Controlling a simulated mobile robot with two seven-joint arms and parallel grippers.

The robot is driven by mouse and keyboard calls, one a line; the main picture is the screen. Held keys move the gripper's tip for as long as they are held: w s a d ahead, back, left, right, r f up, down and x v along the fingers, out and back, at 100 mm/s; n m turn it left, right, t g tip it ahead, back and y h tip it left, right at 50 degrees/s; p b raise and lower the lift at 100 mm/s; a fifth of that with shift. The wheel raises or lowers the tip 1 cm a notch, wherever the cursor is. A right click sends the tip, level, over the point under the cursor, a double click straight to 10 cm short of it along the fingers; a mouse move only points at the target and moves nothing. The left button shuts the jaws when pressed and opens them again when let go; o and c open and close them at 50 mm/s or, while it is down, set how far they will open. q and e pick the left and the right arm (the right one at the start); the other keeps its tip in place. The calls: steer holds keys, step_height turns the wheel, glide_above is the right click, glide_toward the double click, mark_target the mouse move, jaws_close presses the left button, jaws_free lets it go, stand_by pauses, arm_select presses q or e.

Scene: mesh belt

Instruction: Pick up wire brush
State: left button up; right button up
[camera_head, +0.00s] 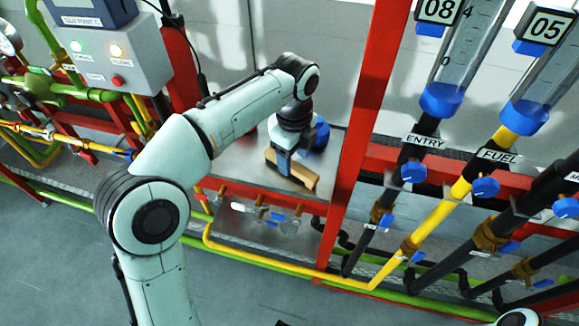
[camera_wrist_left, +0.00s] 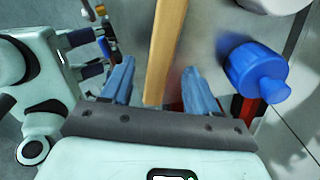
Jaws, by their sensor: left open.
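The wire brush shows as a long tan wooden piece (camera_head: 298,173) on the grey metal shelf (camera_head: 238,187) in the head view. Its bristles cannot be made out. My left gripper (camera_head: 284,163) points down over it and hides part of it. In the left wrist view the wooden piece (camera_wrist_left: 164,45) runs lengthwise between the two blue fingers of my left gripper (camera_wrist_left: 158,78). The fingers are apart, with a gap visible on both sides of the wood. My right gripper is not in view.
A blue bottle (camera_wrist_left: 255,72) stands close to the right finger; it also shows behind the gripper in the head view (camera_head: 321,134). A red upright post (camera_head: 358,150) borders the shelf on the right. Pipes and blue valves (camera_head: 485,187) lie beyond. A control box (camera_head: 110,50) is at upper left.

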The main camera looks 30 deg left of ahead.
arm_select(q)
step_height(320, 180, down, 3)
steer(key=shift+a+f, duration=0.1)
steer(key=shift+f, duration=0.05)
jaws_close()
arm_select(e)
steer(key=shift+s+f, duration=0.15)
steer(key=shift+f, duration=0.25)
arm_select(q)
steer(key=shift+r, duration=0.2)
step_height(320, 180, up, 10)
steer(key=shift+f+p, duration=0.2)
steer(key=shift+p, duration=1.05)
step_height(320, 180, up, 10)
steer(key=p, duration=0.4)
glide_above(293, 164)
arm_select(e)
steer(key=w+r, duration=0.4)
steer(key=r, duration=0.4)
steer(key=shift+w+t, duration=0.2)
steer(key=shift+t, duration=0.1)
